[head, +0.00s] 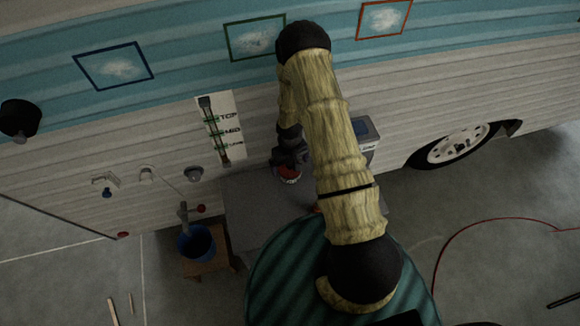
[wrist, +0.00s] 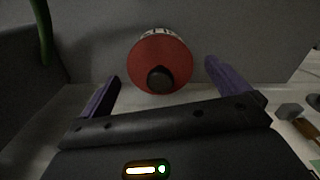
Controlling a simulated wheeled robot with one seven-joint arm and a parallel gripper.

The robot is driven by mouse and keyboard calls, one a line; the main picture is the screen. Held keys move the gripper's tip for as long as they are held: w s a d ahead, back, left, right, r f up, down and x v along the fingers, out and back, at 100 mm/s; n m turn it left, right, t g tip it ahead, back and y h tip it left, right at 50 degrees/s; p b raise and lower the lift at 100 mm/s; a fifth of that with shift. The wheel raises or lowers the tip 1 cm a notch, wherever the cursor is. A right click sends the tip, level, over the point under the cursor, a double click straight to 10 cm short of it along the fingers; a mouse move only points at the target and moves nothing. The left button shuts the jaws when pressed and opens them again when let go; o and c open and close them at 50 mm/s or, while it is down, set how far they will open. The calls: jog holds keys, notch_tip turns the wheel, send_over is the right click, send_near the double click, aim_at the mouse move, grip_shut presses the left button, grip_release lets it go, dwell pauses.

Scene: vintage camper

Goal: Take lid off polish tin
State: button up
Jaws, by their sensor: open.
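The polish tin (wrist: 160,33) has a pale, marked side that shows only as a thin strip at the top in the wrist view. The lid is on the tin. My gripper (wrist: 162,70) is open, with one purple finger on each side of the lid in the picture and gaps between. In the head view my gripper (head: 289,158) is just above the red lid (head: 289,174), over the grey table. My arm and gripper hide part of the tin there.
The grey table (head: 250,205) stands against the camper wall, with a grey box (head: 364,132) behind my arm. A blue bucket (head: 196,243) sits on a wooden stool to the left. A hexagonal grey piece (wrist: 289,111) lies right of my gripper.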

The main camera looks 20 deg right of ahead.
jog(key=c, duration=1.1)
jog(key=shift+o, duration=0.2)
notch_tip(320, 180, up, 10)
jog(key=shift+b, duration=0.85)
